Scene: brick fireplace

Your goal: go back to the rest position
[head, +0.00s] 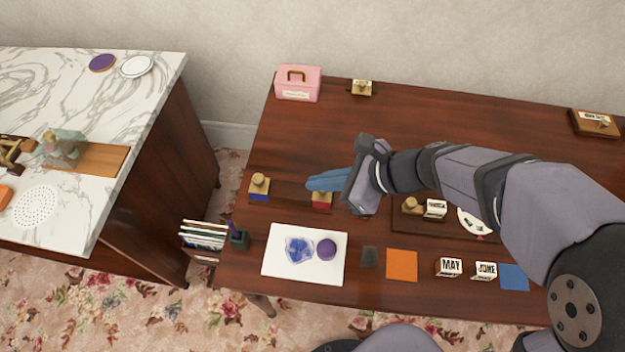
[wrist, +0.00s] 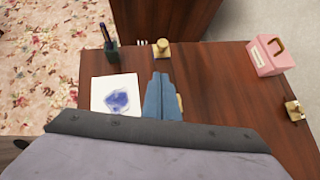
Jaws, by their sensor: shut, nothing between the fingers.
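My gripper (head: 327,181) is shut and empty, with its blue fingers together above the left part of the brown table (head: 330,130). In the head view its fingers point left, just above a wooden stamp with a red base (head: 321,200), which they partly cover. In the wrist view the shut fingers (wrist: 162,80) point away between a white sheet and the stamps. My arm reaches in from the right and hides part of the table's middle.
A blue-based stamp (head: 259,186) stands left of my gripper. A white sheet (head: 275,268) with a blue print and a purple disc lies in front. A pink box (head: 298,84) stands at the back left. MAY (head: 449,267) and JUNE (head: 484,270) blocks stand at the front right. The back middle is clear.

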